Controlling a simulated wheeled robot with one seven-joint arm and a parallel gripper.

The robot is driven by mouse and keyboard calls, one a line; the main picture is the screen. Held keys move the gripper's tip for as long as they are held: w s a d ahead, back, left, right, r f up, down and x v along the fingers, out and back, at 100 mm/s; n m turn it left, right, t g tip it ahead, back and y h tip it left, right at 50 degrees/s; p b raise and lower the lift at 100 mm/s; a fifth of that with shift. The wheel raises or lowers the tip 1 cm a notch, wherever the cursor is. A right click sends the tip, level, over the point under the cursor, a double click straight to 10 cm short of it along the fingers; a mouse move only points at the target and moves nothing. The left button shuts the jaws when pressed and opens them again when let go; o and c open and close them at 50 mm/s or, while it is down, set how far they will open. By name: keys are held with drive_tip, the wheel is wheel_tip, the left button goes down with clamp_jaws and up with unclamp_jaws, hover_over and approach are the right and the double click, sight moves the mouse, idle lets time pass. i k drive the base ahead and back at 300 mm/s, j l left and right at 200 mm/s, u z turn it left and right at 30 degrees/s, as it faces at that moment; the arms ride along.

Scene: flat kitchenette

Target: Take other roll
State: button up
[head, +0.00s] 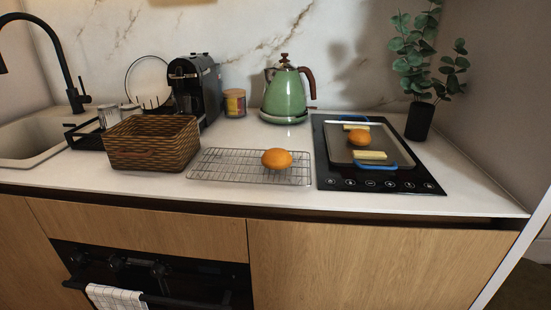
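One round golden-brown roll (277,159) sits on the right part of the wire cooling rack (226,166), in the middle of the counter. Another roll (358,135) lies on a baking tray (340,148) with blue handles, on top of the black hob to the right. Pale yellow blocks, one in front (370,155) and one behind, lie on the same tray near that roll. My gripper does not show in the head view.
A wicker basket (152,143) stands just left of the rack. Behind are a black coffee machine (196,88), a jar (235,103) and a green kettle (285,92). A potted plant (420,119) stands right of the hob (398,180). The sink (30,143) is far left.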

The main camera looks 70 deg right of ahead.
sight(274, 158)
drive_tip(key=i+z, duration=0.1)
drive_tip(key=z, duration=0.55)
